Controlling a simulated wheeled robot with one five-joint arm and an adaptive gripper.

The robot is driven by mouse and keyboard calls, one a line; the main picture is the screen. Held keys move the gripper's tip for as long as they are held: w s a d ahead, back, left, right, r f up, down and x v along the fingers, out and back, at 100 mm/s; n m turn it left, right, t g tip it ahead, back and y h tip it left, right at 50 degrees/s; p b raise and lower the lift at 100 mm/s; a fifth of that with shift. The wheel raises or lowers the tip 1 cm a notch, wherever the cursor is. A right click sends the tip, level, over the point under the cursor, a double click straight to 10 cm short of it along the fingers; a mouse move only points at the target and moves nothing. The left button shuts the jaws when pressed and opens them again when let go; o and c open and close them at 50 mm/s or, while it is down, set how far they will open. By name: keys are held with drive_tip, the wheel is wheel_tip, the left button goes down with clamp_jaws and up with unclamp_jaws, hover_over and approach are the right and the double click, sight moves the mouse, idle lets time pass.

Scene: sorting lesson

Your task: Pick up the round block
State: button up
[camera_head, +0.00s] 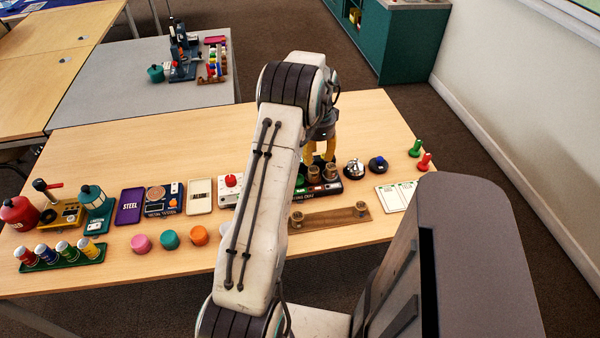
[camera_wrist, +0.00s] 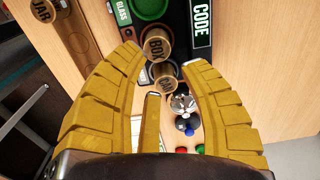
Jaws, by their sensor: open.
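Brass-brown round blocks stand in a dark stand (camera_head: 322,191) labelled CODE, one (camera_head: 314,174) beside another (camera_head: 330,171). In the wrist view the nearer one (camera_wrist: 157,42) reads BOX, and a second (camera_wrist: 164,77) sits just beyond it with its label partly cut by my finger. My gripper (camera_head: 320,150) hangs over this stand, its yellow fingers open; the wrist view shows the two blocks between the fingertips (camera_wrist: 167,60). Contact cannot be told. Pink (camera_head: 141,242), teal (camera_head: 170,238) and orange (camera_head: 199,235) round blocks lie at the front of the table.
A wooden plank (camera_head: 330,216) in front holds two more brass blocks. A bell (camera_head: 353,169) and a blue-topped knob (camera_head: 377,164) stand right of the stand, with green (camera_head: 417,148) and red (camera_head: 424,162) pegs beyond. The back of the table is clear.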

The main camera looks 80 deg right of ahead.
sight(314, 169)
drive_tip(key=shift+w+r+m, duration=0.1)
drive_tip(key=shift+w+m, duration=0.05)
drive_tip(key=shift+m, duration=0.65)
drive_tip(key=m, duration=0.3)
drive_tip(key=shift+a+m, duration=0.15)
drive_tip(key=shift+m, duration=0.25)
drive_tip(key=shift+f+m, duration=0.2)
drive_tip(key=shift+m, duration=0.2)
drive_tip(key=shift+w+a+f+p, duration=0.1)
drive_tip(key=shift+f+p, duration=0.35)
drive_tip(key=shift+f, duration=3.05)
drive_tip(key=shift+o, duration=0.3)
drive_tip(key=c, duration=0.6)
